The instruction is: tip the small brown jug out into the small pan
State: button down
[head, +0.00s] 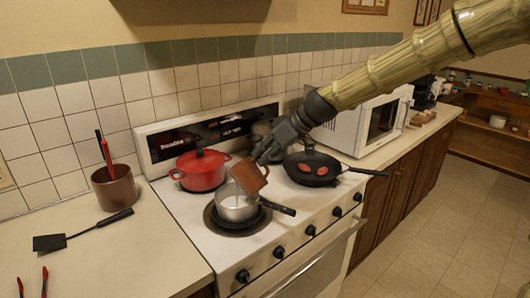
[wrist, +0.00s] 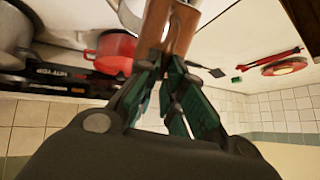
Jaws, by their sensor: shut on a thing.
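The small brown jug (head: 249,178) is tilted in my gripper (head: 266,157), just above the small pan. In the wrist view the jug (wrist: 168,27) shows between the fingertips of my gripper (wrist: 166,72), which is shut on it. The small pan (head: 234,212) is light metal with a dark handle and sits on the front left of the stove. A pale streak shows in or above the pan; I cannot tell whether it is liquid. The jug hides part of the pan's rim. The inside of the jug cannot be made out.
A red lidded pot (head: 199,172) stands behind the pan on the stove (head: 190,228). A black frying pan (head: 312,171) with red pieces is to the right, and a grey pot (head: 266,136) is behind. A utensil crock (head: 115,187) and spatula (head: 82,233) are on the left counter.

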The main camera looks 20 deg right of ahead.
aim_at(251, 159)
jog(key=shift+w+a+r+g+h+p, duration=0.15)
jog(key=shift+w+a+g+h+p, duration=0.25)
jog(key=shift+p, duration=0.95)
jog(key=shift+w+r+g+h+p, duration=0.25)
jog(key=shift+g+p, duration=0.35)
jog(key=shift+p, duration=0.7)
jog(key=shift+w+a+f+m+g+h+p, duration=0.1)
jog(key=shift+w+a+m+g+h+p, duration=0.2)
jog(key=shift+p, duration=0.8)
jog(key=shift+w+a+f+g+y+p, duration=0.1)
jog(key=shift+w+g+p, duration=0.25)
jog(key=shift+p, duration=0.75)
jog(key=shift+w+a+f+g+h+p, duration=0.25)
jog(key=shift+w+g+p, duration=0.2)
jog(key=shift+p, duration=0.65)
jog(key=shift+w+a+g+h+p, duration=0.1)
jog(key=shift+w+g+h+p, duration=0.25)
jog(key=shift+p, duration=0.75)
jog(key=shift+w+a+f+g+h+p, duration=0.3)
jog(key=shift+w+g+p, duration=0.4)
jog(key=shift+p, duration=0.7)
jog(key=shift+f, duration=0.1)
